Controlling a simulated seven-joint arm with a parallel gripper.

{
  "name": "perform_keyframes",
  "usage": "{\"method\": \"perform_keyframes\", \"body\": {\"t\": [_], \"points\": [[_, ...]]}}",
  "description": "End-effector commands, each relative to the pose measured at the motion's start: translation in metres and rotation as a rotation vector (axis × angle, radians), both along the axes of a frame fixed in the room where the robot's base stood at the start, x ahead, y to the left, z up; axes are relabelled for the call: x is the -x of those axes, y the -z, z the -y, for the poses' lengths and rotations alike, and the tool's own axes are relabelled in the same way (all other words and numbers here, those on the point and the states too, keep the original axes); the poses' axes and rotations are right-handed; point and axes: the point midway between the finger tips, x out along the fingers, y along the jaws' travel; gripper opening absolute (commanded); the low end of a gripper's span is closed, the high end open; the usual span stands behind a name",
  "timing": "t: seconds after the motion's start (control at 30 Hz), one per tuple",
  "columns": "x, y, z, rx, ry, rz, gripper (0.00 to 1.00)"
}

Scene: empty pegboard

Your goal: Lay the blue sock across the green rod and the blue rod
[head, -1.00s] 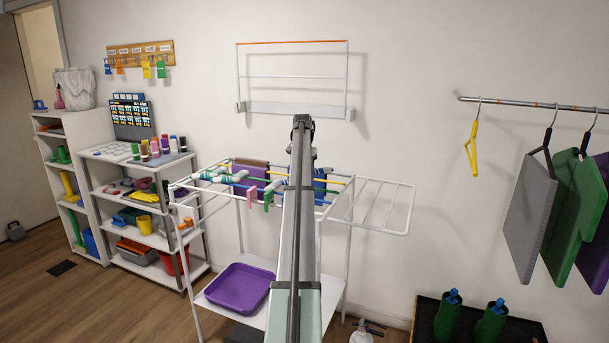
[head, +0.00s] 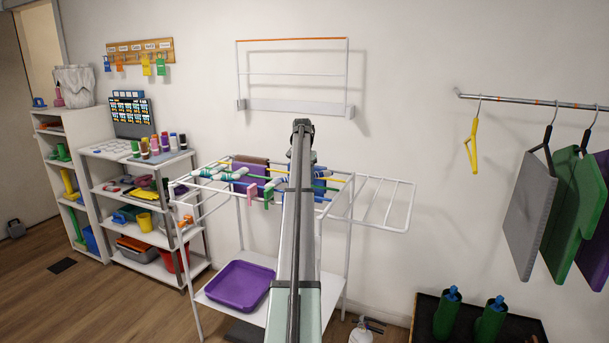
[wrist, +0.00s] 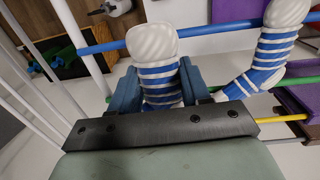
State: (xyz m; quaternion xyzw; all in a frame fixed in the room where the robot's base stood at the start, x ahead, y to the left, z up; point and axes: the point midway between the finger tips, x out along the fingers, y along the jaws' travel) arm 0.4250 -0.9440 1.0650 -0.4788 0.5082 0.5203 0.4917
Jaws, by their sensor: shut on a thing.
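In the wrist view my gripper (wrist: 160,88) is shut on a white sock with blue stripes (wrist: 160,78). Its plain white end overlaps the blue rod (wrist: 100,47); whether it touches the rod I cannot tell. A second blue-striped sock (wrist: 268,58) lies over the blue rod to the right, bending near the green rod (wrist: 300,83). In the head view the blue rod (head: 323,199) and green rod (head: 326,188) show right of my arm, on the white drying rack (head: 408,205). My arm hides most of the gripper and held sock there.
A yellow rod (head: 338,179) lies farther back on the rack. The rack's right wing is empty. A purple tray (head: 240,287) stands below.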

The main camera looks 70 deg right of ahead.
Motion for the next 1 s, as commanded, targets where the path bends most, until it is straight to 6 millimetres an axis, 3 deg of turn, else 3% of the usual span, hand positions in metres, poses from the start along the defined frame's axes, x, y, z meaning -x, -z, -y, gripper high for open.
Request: {"method": "perform_keyframes", "body": {"t": [0.5,0.97,1.0], "points": [[0.000,0.033,0.000,0.000,0.000,0.000,0.30],[0.000,0.038,0.000,0.000,0.000,0.000,0.30],[0.000,0.038,0.000,0.000,0.000,0.000,0.51]]}}
